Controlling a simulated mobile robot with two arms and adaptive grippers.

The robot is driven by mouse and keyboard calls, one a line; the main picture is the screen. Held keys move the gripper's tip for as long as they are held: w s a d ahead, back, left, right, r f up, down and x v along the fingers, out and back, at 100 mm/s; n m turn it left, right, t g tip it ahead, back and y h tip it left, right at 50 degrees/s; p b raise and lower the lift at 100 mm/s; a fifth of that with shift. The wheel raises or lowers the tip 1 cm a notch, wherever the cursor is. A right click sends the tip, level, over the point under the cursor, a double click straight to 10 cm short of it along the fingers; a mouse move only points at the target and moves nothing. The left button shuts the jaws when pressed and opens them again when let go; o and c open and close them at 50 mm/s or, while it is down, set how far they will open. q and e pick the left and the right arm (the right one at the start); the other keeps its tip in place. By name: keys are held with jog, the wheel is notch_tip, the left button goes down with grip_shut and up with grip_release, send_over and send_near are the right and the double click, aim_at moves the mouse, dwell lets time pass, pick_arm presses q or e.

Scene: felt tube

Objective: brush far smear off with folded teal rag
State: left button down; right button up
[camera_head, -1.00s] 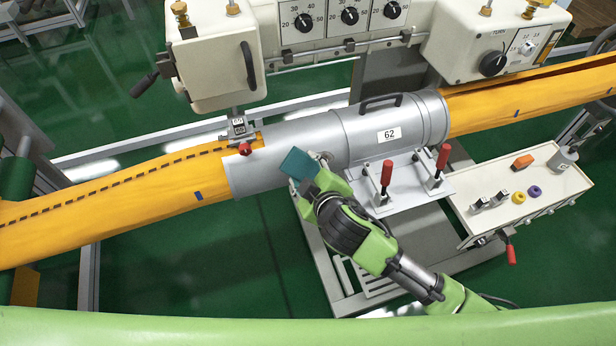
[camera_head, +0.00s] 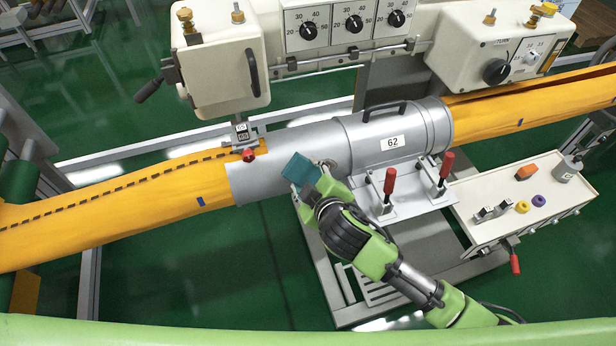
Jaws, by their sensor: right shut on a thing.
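The folded teal rag (camera_head: 299,169) is held in my right gripper (camera_head: 312,178), at the front side of the grey metal tube (camera_head: 270,165). The rag overlaps the tube in the picture; I cannot tell whether it touches the surface. The right gripper is shut on the rag, and its arm comes in from the lower right. I cannot make out a smear on the tube; the rag and gripper hide part of its surface. My left gripper is not in view.
Yellow felt (camera_head: 120,213) runs into the tube from the left. Two red-handled clamps (camera_head: 389,182) stand in front of the tube. A tray table (camera_head: 520,195) with small items is at the right. A white machine head (camera_head: 215,75) overhangs the tube's left end.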

jog(key=shift+w+a+f, duration=0.1)
jog(key=shift+w+f, duration=0.15)
jog(key=shift+w, duration=0.2)
